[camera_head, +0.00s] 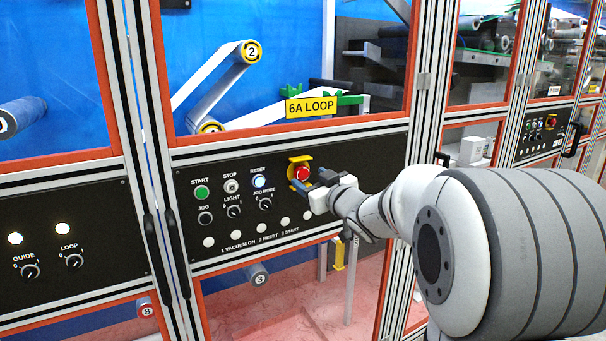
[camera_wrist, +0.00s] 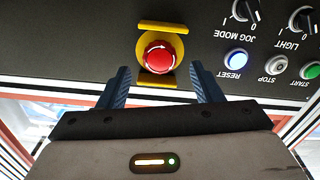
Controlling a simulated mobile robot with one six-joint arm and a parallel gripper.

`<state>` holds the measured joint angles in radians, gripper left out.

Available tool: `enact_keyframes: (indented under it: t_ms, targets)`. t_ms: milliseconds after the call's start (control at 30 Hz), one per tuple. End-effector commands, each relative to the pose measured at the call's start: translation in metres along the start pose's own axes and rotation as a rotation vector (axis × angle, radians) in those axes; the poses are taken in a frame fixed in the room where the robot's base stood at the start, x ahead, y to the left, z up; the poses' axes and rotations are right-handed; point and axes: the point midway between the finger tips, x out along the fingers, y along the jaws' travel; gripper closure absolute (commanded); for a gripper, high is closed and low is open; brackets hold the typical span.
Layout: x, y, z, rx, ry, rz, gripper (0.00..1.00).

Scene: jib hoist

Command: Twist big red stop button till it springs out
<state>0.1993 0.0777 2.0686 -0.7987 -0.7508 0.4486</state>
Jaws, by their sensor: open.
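The big red stop button (camera_head: 302,173) sits on a yellow backing with guards on the black control panel, right of the RESET light. It also shows in the wrist view (camera_wrist: 159,57), with arrow marks on its face. My gripper (camera_head: 312,186) is at the panel, just in front of and below the button in the head view. In the wrist view my gripper (camera_wrist: 160,78) is open, with one blue finger on each side of the button's lower part. No finger visibly touches the red cap, and I cannot tell how far the fingertips are from the panel.
The yellow guard (camera_wrist: 165,27) has bars above and below the button in the wrist view. Green START (camera_head: 202,192), STOP (camera_head: 231,186), lit RESET (camera_head: 259,181) and the JOG MODE knob (camera_head: 265,203) are left of it. Door handles (camera_head: 160,260) stand further left.

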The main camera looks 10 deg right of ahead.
Motion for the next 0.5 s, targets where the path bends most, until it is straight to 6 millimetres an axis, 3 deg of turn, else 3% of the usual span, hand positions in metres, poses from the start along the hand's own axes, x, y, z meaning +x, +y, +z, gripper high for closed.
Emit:
enact_keyframes:
  t_ms: [200,500]
  targets:
    - [0.025,0.000,-0.001,0.000,-0.001,-0.001,0.41]
    - [0.030,-0.001,0.000,0.000,-0.001,0.000,0.41]
